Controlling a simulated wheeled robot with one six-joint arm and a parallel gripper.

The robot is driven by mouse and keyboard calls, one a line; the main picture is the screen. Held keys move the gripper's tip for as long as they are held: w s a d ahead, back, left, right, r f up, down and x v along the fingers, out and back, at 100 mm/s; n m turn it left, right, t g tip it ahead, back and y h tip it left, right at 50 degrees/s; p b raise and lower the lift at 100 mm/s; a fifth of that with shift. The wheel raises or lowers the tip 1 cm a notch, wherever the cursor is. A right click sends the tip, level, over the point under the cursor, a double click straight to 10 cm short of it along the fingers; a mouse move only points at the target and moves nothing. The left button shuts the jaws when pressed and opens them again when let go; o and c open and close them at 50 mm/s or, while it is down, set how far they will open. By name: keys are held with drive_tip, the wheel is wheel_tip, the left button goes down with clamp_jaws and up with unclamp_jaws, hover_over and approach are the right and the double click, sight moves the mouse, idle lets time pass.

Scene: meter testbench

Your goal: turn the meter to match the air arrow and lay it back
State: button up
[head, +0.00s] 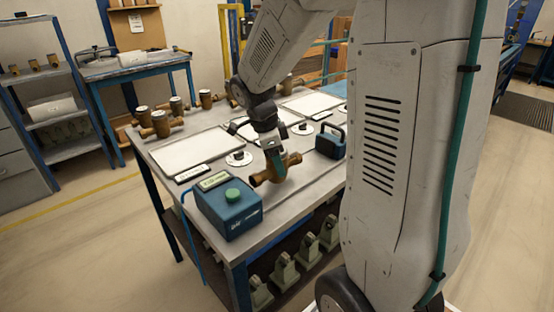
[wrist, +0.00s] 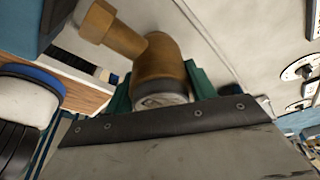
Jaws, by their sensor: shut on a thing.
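My gripper (head: 273,156) points down over the bench and is shut on a brass meter (head: 286,168). In the wrist view the meter's round body (wrist: 162,62) sits between the green finger pads of my gripper (wrist: 160,88), with one pipe end reaching to the upper left. The meter is near the front part of the bench, right of the blue tester box (head: 229,207). I cannot tell whether it touches the bench top. Its face and any arrow on it are hidden by my gripper. No air arrow is readable on the bench.
The bench (head: 215,140) holds white panels, black knobs on round white plates (head: 239,158) and a dark blue handled box (head: 330,141). Several other brass meters (head: 162,123) stand along the back left. A blue hose hangs at the front left corner. The floor on the left is free.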

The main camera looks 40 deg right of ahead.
drive_tip(key=shift+f, duration=0.2)
drive_tip(key=shift+f, duration=0.35)
drive_tip(key=shift+f, duration=0.3)
drive_tip(key=o, duration=2)
drive_tip(key=shift+r, duration=3.5)
